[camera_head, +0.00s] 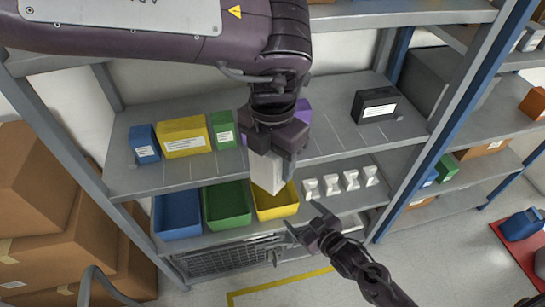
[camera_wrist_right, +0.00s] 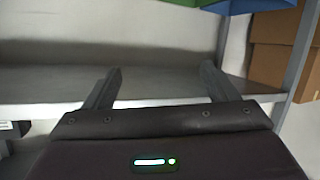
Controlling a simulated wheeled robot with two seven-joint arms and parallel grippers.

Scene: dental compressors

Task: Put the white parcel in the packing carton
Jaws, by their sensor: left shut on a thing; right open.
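My left gripper (camera_head: 274,152) points down in front of the shelf rack, shut on the white parcel (camera_head: 265,174). The parcel hangs below the fingers and overlaps the back of the yellow bin in the picture; its height above the bin is hard to tell. My right gripper (camera_head: 303,218) is lower, open and empty, in front of the lower shelf. It also shows open in the right wrist view (camera_wrist_right: 158,80). Brown cartons (camera_head: 65,245) are stacked at the left; I cannot tell whether one is the packing carton, and no open carton top shows.
The upper shelf holds a blue box (camera_head: 144,144), a yellow box (camera_head: 184,137), a green box (camera_head: 222,130) and a black box (camera_head: 375,105). Below are a blue bin (camera_head: 178,214), a green bin (camera_head: 227,206), a yellow bin (camera_head: 276,206) and several small white items (camera_head: 330,185).

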